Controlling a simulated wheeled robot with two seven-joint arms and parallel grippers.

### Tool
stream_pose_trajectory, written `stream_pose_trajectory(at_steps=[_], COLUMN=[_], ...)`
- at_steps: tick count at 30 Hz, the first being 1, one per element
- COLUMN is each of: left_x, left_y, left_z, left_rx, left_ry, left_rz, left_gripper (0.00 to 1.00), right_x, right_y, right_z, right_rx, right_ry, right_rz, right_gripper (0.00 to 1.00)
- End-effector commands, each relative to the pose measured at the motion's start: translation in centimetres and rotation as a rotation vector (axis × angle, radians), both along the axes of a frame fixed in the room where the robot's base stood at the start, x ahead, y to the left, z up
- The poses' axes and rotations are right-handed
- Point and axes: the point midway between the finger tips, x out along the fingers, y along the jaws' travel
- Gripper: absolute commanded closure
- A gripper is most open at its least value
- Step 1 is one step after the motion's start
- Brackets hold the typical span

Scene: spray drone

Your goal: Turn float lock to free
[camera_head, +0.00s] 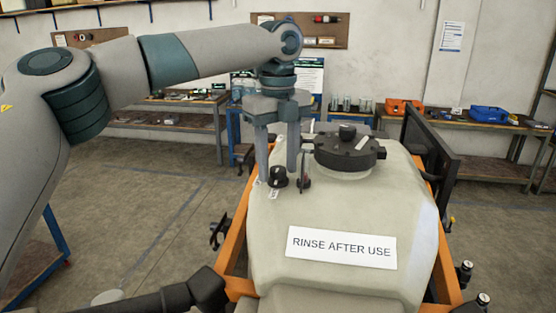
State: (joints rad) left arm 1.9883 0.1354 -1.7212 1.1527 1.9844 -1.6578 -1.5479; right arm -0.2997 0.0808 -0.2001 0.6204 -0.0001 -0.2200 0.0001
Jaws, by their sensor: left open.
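A small black knob (278,176) sits on the top left of the pale tank (335,215), with small white labels beside it. It looks like the float lock, but its label is too small to read. A thin dark upright lever (304,181) stands just to its right. My left gripper (278,174) points down from above, open, with one finger left of the knob and the other near its right side. I cannot tell whether the fingers touch it. My right gripper is not in view.
A black round lid (346,150) sits right of the gripper on the tank. The tank stands in an orange frame (238,240), with a black panel (430,150) on the right. A dark jointed bar (175,298) crosses the bottom left. Benches line the back wall.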

Motion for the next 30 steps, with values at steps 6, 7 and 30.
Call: stream_pose_trajectory(at_steps=[6, 7, 30], left_x=[0.01, 0.01, -0.03], left_y=[0.01, 0.01, -0.04], left_z=[-0.06, -0.06, -0.13], left_rx=[0.000, 0.000, -0.003], left_ry=[0.000, 0.000, 0.004], left_rz=[0.000, 0.000, 0.104], left_gripper=[0.54, 0.54, 0.95], right_x=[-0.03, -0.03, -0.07], right_y=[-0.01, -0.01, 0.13], right_z=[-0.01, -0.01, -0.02], right_rx=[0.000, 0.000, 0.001], right_ry=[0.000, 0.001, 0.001], right_rz=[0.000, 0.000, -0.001], right_gripper=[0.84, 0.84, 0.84])
